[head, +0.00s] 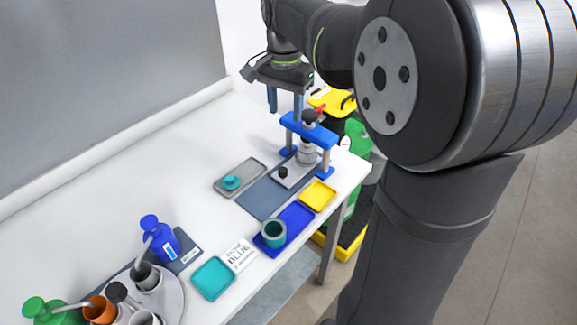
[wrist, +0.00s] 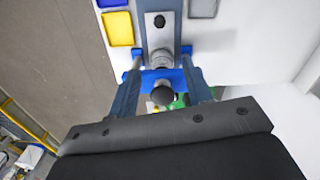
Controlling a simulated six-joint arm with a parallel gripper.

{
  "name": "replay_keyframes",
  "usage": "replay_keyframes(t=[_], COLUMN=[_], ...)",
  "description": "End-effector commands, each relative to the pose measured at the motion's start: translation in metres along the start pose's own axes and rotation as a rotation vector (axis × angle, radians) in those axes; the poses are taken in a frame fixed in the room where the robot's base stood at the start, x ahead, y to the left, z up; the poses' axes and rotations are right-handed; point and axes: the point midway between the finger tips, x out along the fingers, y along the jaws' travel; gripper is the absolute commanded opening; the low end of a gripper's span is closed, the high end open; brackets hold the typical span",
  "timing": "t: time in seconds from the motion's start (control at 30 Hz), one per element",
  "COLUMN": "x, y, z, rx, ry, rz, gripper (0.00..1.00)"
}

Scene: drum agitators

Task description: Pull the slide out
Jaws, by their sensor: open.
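The slide (head: 297,173) is a light grey plate with a small black knob (head: 283,172), lying on a dark blue-grey base (head: 262,197). It runs under a blue press frame (head: 309,130) with grey posts. The black knob also shows in the wrist view (wrist: 160,20), at the top. A grey cylinder with a dark round top (head: 309,117) stands in the frame over the slide's rear end. My gripper (head: 285,108) points down, open and empty, above the frame. In the wrist view its fingers (wrist: 162,68) appear either side of the frame's round black top.
A grey tray (head: 219,190) with a teal knobbed part lies left of the base. Yellow (head: 318,195) and blue (head: 297,217) trays lie in front, the blue one holding a teal cup (head: 273,233). Bottles and cups crowd the lower left. The table's right edge is close to the press.

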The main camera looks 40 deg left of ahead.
Motion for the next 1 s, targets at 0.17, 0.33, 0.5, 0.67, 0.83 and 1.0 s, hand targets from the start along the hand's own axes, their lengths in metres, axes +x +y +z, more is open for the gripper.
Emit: replay_keyframes(t=[0.17, 0.33, 0.5, 0.67, 0.83, 1.0], x=[0.018, 0.046, 0.083, 0.119, 0.152, 0.174], y=[-0.002, -0.002, -0.002, -0.002, -0.002, -0.002], z=[0.012, 0.012, 0.012, 0.012, 0.012, 0.011], rx=[-0.061, -0.058, -0.057, -0.057, -0.057, -0.057], ry=[-0.001, -0.003, -0.003, -0.003, -0.003, -0.001], rz=[0.001, 0.003, 0.003, 0.003, 0.003, 0.001], gripper=[0.45, 0.45, 0.45, 0.45, 0.45, 0.45])
